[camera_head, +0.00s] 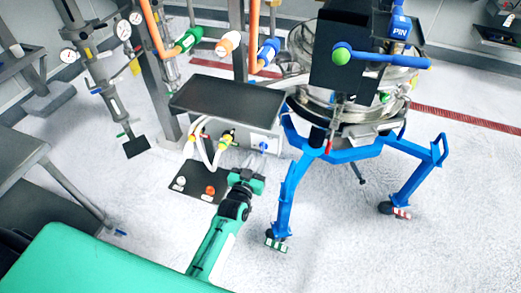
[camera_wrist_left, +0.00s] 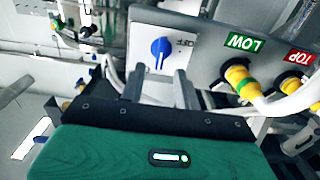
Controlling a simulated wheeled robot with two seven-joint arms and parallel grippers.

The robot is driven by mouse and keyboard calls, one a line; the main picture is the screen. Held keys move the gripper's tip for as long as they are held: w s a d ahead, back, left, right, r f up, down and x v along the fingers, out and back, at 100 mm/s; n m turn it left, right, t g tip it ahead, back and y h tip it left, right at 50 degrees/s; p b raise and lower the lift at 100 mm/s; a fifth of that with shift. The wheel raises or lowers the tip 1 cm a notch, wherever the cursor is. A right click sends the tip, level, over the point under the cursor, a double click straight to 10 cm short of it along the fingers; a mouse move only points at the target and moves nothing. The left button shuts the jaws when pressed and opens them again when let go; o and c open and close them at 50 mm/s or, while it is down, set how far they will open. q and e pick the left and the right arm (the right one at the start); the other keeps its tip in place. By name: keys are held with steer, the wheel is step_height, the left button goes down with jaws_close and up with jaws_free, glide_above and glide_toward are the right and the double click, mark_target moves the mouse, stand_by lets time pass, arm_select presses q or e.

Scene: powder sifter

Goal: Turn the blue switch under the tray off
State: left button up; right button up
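The blue switch (camera_wrist_left: 160,48) is a round knob on a white plate, with a rotated OFF label beside it to the right. In the head view the switch (camera_head: 264,146) sits on the front of a grey box below the black tray (camera_head: 228,97). The knob's ridge looks roughly vertical in the wrist view. My left gripper (camera_head: 247,177) is in front of the box, just short of the switch. In the wrist view its two fingers (camera_wrist_left: 160,82) are apart, with nothing between them, and point at the knob. My right gripper is not in view.
Yellow connectors with white hoses (camera_wrist_left: 240,80) sit right of the switch in the wrist view, by the LOW and TOP labels. A black floor panel with a red button (camera_head: 210,190) lies left of my gripper. The sifter's blue legs (camera_head: 286,200) stand close on the right.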

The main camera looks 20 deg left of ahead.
mark_target(262, 149)
arm_select(q)
steer(key=shift+w+p, duration=0.4)
steer(key=shift+w, duration=2.05)
steer(key=shift+c, duration=0.4)
jaws_close()
